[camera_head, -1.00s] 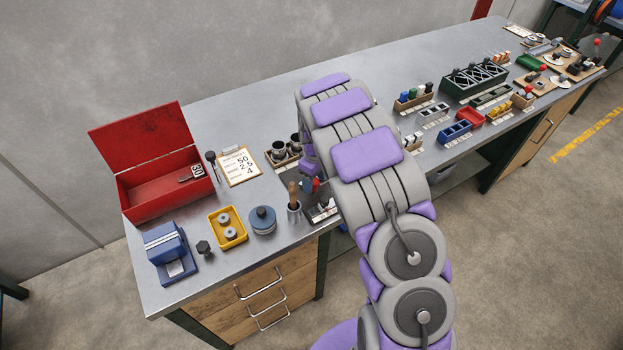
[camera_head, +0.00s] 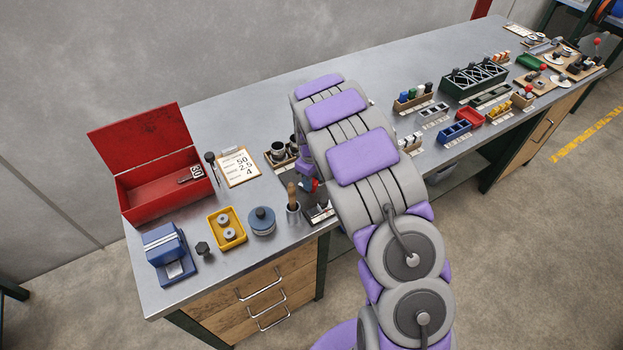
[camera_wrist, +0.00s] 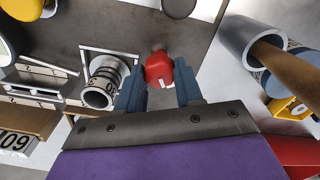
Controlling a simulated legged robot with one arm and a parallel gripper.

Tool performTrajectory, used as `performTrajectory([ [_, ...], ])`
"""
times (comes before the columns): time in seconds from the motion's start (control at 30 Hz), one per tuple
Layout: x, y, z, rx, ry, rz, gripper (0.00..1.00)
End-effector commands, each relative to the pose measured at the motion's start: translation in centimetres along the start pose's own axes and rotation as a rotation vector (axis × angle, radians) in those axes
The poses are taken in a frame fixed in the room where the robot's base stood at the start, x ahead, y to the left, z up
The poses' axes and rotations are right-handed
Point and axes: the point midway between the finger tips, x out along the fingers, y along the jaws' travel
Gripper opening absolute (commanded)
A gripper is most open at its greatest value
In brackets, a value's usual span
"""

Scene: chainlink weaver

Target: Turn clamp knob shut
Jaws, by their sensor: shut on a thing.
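My gripper (camera_wrist: 160,92) shows in the wrist view with its two blue-grey fingers on either side of a red knob (camera_wrist: 159,68). The fingers are shut on the knob, which has a white mark on its near edge. To the left of the knob, a metal cylinder with dark markings (camera_wrist: 101,85) sits in a light frame on a dark plate (camera_wrist: 135,30). In the head view the red knob (camera_head: 315,184) shows as a small red spot beside my arm. My arm hides most of the gripper and the fixture there.
A cup with a wooden handle (camera_head: 293,206) stands close to the left of the fixture. A blue round pot (camera_head: 262,221), a yellow tray (camera_head: 238,241) and an open red box (camera_head: 128,205) lie farther left. A card with numbers (camera_head: 240,167) lies behind. The back of the bench is clear.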

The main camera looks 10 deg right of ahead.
Motion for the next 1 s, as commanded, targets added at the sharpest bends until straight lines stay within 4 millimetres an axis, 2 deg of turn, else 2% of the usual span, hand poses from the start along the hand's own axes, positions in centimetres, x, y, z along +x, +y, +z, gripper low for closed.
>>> performTrajectory([
  [0.27, 0.09, -0.13, 0.21, 0.047, -0.006, -0.008, 0.05],
  [0.47, 0.03, -0.16, 0.2, 0.16, -0.007, -0.007, 0.05],
  [1.0, 0.04, -0.27, 0.29, 0.66, -0.011, -0.006, 0.05],
])
